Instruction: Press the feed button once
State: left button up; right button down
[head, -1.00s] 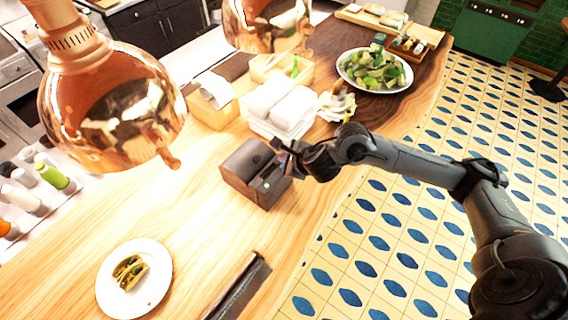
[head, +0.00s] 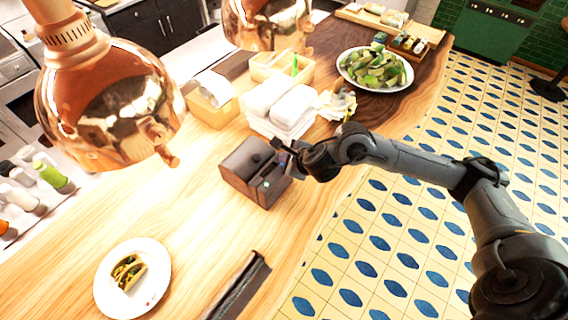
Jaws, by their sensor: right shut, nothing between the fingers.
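A dark brown box-shaped printer (head: 240,180) stands on the wooden counter in the middle of the head view. A small green-lit spot, which looks like the feed button (head: 266,184), shows on its right front part. My right gripper (head: 279,150) is shut and empty, at the printer's upper right edge, just above and behind the lit spot. Whether its fingertips touch the printer cannot be told. My left gripper is not in view.
Copper heat lamps (head: 108,100) hang over the counter at the left and top. Stacked white napkins (head: 290,108) and a salad plate (head: 375,70) lie behind the printer. A taco plate (head: 133,278) and a dark holder (head: 240,285) are in front. Bare counter lies left of the printer.

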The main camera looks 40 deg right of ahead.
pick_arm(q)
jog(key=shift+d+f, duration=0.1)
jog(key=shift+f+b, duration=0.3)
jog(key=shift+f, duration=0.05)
pick_arm(e)
jog(key=shift+f, duration=0.35)
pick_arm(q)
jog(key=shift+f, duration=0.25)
pick_arm(e)
jog(key=shift+f, duration=0.2)
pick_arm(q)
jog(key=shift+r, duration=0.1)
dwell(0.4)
pick_arm(e)
jog(key=shift+r, duration=0.1)
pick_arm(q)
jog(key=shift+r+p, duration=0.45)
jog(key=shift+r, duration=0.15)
pick_arm(e)
jog(key=shift+r, duration=0.8)
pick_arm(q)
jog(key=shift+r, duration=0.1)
pick_arm(e)
jog(key=shift+r, duration=0.1)
